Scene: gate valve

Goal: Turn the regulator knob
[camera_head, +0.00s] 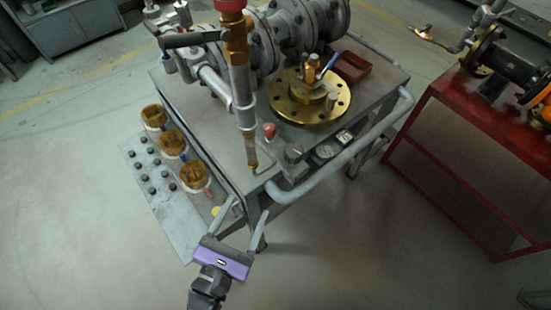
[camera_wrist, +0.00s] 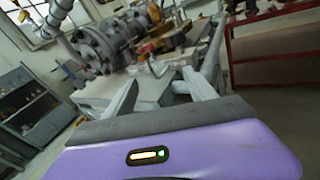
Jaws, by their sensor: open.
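In the wrist view the two grey fingers of my gripper (camera_wrist: 162,78) are spread toward the cart. I cannot make out the knob clearly there.
A grey handrail (camera_head: 340,163) runs along the cart's right side, close to the knob. A tall brass and steel valve stem (camera_head: 240,85) and a brass flange (camera_head: 310,97) stand on the cart. A red table (camera_head: 470,125) stands at right. The floor in front is clear.

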